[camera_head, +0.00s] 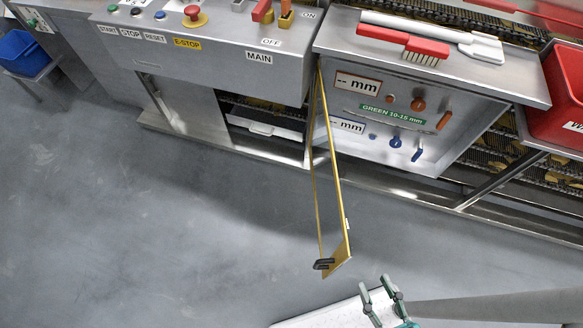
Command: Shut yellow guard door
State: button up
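The yellow guard door (330,150) stands open, swung out from the machine front over the grey floor and seen nearly edge-on. Its hinge side meets the machine between the control panel and the gauge panel. A black handle (323,264) is at its free lower end. My gripper (376,288) is at the bottom of the view, right of and below the handle, apart from the door. Its green fingers are spread, with nothing between them.
The control panel (205,45) is left of the hinge. The gauge panel (395,115) with knobs is right of it. A red-and-white brush (405,42) lies on the ledge above; a red bin (565,95) is at right. Open floor (150,220) lies left of the door.

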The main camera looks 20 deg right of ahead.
aim_at(333, 260)
jog(key=i+j+z, duration=0.15)
jog(key=j, duration=0.2)
jog(key=i+j+z, duration=0.1)
jog(key=j, duration=0.25)
jog(key=i+j+z, duration=0.15)
jog(key=j, duration=0.25)
jog(key=j+z, duration=0.15)
jog(key=j, duration=0.25)
jog(key=i+j+z, duration=0.1)
jog(key=j+z, duration=0.4)
jog(key=j, duration=0.2)
jog(key=j+z, duration=0.5)
jog(key=j, duration=0.2)
jog(key=k+j+z, duration=0.15)
jog(key=j+z, duration=0.3)
jog(key=j, duration=0.25)
jog(key=k+j+z, duration=0.15)
jog(key=k+j+u, duration=0.1)
jog(key=j, duration=0.25)
jog(key=k+j+u, duration=0.15)
jog(key=j, duration=0.2)
jog(key=i+l, duration=0.05)
